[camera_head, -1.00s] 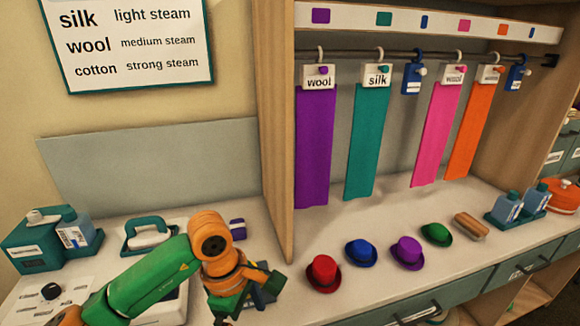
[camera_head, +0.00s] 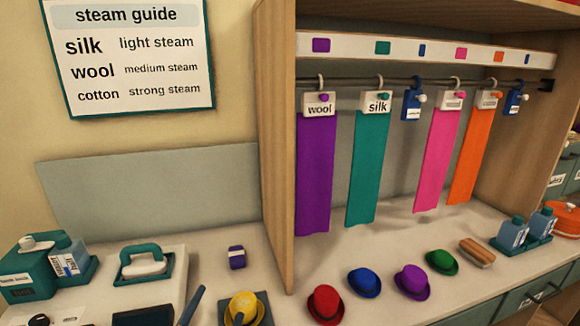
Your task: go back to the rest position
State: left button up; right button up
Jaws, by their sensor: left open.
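Neither of my grippers shows in the head view now, and no part of either arm is in the picture. Where the left arm was, the counter (camera_head: 205,262) lies open to view. A yellow hat (camera_head: 243,308) sits there on a dark blue stand, cut off by the bottom edge. A blue handle-like thing (camera_head: 190,306) and a dark flat block (camera_head: 150,316) lie to its left.
Red (camera_head: 325,305), blue (camera_head: 364,282), purple (camera_head: 412,281) and green (camera_head: 442,262) hats stand in a row beside a brush (camera_head: 477,251). Coloured cloths, such as the purple one (camera_head: 316,175), hang from the rail. A teal-handled iron (camera_head: 145,263) rests at left.

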pick_arm(q)
jog(key=s+a+f+n+g, duration=0.3)
jog(key=s+f+n+g, duration=0.4)
jog(key=s+f+g, duration=0.95)
jog(key=s+f+t, duration=0.1)
jog(key=s+f, duration=0.2)
jog(key=f, duration=0.6)
jog(key=s+f+t, duration=0.1)
jog(key=s+f, duration=0.3)
jog(key=f, duration=0.5)
jog(key=s+a+f, duration=0.2)
jog(key=s+f, duration=0.8)
jog(key=s, duration=0.1)
jog(key=shift+s+a+f+m+g+y, duration=0.2)
jog(key=shift+s+f+m+g+y, duration=0.1)
jog(key=shift+s+f+m+g, duration=0.15)
